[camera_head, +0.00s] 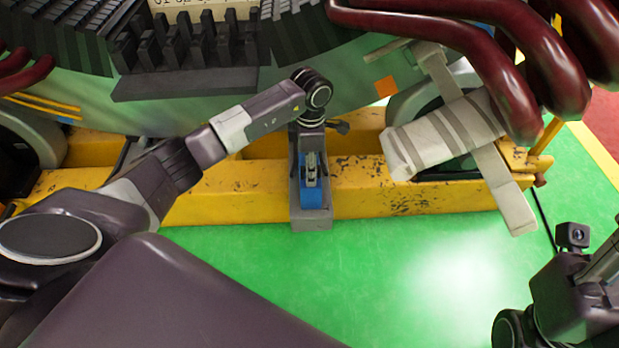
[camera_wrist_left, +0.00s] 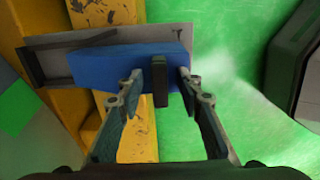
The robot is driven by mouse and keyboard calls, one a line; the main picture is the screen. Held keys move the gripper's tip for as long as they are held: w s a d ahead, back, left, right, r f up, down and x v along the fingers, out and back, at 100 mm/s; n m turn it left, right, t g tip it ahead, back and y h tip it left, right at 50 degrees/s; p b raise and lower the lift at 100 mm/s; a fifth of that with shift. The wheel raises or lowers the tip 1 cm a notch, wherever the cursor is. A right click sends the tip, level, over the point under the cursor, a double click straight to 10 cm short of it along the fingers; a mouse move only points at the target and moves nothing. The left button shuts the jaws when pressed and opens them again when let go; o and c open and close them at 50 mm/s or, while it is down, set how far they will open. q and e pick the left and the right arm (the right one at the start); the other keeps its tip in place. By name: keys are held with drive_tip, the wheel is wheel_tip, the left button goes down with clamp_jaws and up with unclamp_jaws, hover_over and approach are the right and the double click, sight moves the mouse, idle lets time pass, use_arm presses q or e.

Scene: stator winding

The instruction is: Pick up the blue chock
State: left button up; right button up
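The blue chock (camera_head: 314,194) sits on a grey bracket (camera_head: 311,222) against the yellow beam in the head view. In the left wrist view the chock (camera_wrist_left: 105,68) is a long blue block on a grey tray (camera_wrist_left: 180,36), with a short dark upright grip (camera_wrist_left: 160,88) on it. My left gripper (camera_head: 311,170) is over the chock. In the left wrist view its fingers (camera_wrist_left: 160,78) are apart, one on each side of the dark grip, with gaps showing on both sides. Part of my right arm's end (camera_head: 580,290) shows at the lower right; its fingers cannot be made out.
The scuffed yellow beam (camera_head: 390,203) runs behind the bracket. Dark red coils (camera_head: 480,45) and a grey-white strapped bundle (camera_head: 440,137) hang to the right. The stator with dark slotted blocks (camera_head: 185,50) rises behind. The green floor (camera_head: 400,280) in front is clear.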

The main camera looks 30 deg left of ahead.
use_arm(q)
drive_tip(key=shift+c, duration=0.5)
clamp_jaws()
drive_tip(key=shift+r, duration=0.15)
